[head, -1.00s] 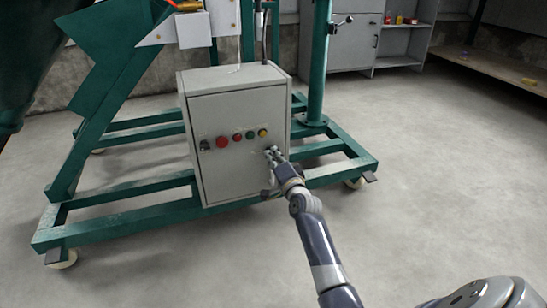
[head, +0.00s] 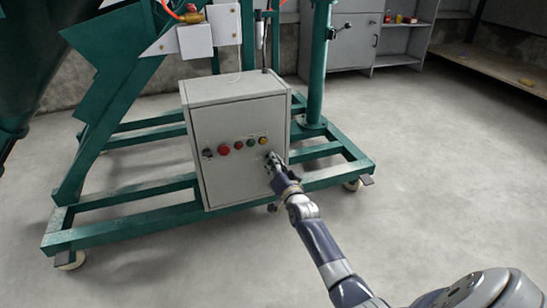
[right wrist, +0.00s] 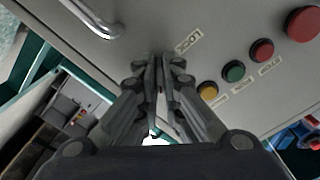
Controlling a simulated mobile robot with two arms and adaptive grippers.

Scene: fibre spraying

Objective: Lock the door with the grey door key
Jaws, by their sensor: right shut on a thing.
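The grey control cabinet (head: 241,176) stands on the green frame, and its front door looks closed. My right gripper (head: 270,160) is at the right part of the door, just below the row of buttons. In the right wrist view its fingers (right wrist: 158,62) are shut together, with the tips at the door face beside the "LOCK" label (right wrist: 188,40). The grey key and the keyhole cannot be made out; the fingers cover that spot. My left gripper is not in view.
Red, green and yellow buttons (right wrist: 233,71) sit close beside the fingers. A metal handle (right wrist: 97,18) sticks out from the door on the other side. The green wheeled frame (head: 120,229) surrounds the cabinet's base. Open floor lies to the right.

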